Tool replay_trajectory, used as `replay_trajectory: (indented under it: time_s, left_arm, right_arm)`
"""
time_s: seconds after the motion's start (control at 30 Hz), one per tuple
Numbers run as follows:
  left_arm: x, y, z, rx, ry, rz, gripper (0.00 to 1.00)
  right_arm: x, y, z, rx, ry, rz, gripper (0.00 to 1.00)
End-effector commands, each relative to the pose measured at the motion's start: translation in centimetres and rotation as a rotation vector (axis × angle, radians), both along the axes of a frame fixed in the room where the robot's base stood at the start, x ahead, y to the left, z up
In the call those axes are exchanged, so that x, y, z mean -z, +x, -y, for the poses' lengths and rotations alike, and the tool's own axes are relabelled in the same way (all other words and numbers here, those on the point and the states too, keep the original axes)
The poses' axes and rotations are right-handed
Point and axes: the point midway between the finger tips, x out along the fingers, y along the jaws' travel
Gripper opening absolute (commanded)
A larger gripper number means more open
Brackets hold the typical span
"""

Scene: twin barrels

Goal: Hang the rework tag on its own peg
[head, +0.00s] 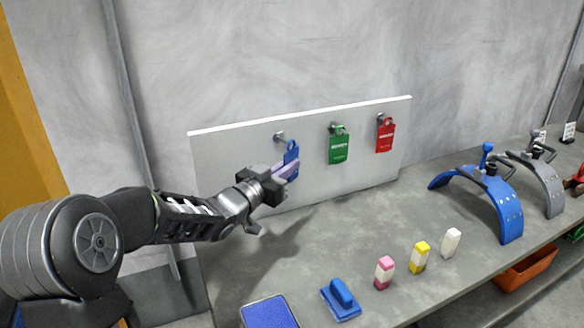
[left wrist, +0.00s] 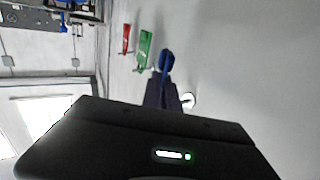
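A blue tag (head: 292,149) with a loop at its top is held upright in front of the white board. It also shows at the fingertips in the left wrist view (left wrist: 167,61). My left gripper (head: 287,170) is shut on its lower part, which the fingers hide. The bare left peg (head: 280,137) is just left of the tag's loop, and the tag looks apart from it. The peg also shows in the left wrist view (left wrist: 188,100). I cannot read the blue tag's lettering. My right gripper is not in view.
A green tag (head: 339,148) and a red tag (head: 385,136) hang on the other pegs of the white board (head: 235,150).

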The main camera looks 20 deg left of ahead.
Motion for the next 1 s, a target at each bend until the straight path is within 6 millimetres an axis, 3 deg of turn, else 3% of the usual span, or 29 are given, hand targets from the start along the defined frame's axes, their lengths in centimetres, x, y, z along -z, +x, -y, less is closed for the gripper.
replay_trajectory:
  time_s: [0.5,1.0]
  left_arm:
    - [0.5,2.1,-2.4,0.0,0.002,0.0,0.0]
    - [0.7,2.6,-2.9,0.001,0.0,0.001,0.0]
  right_arm:
    - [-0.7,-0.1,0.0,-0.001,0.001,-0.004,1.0]
    - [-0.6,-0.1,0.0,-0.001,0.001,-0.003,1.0]
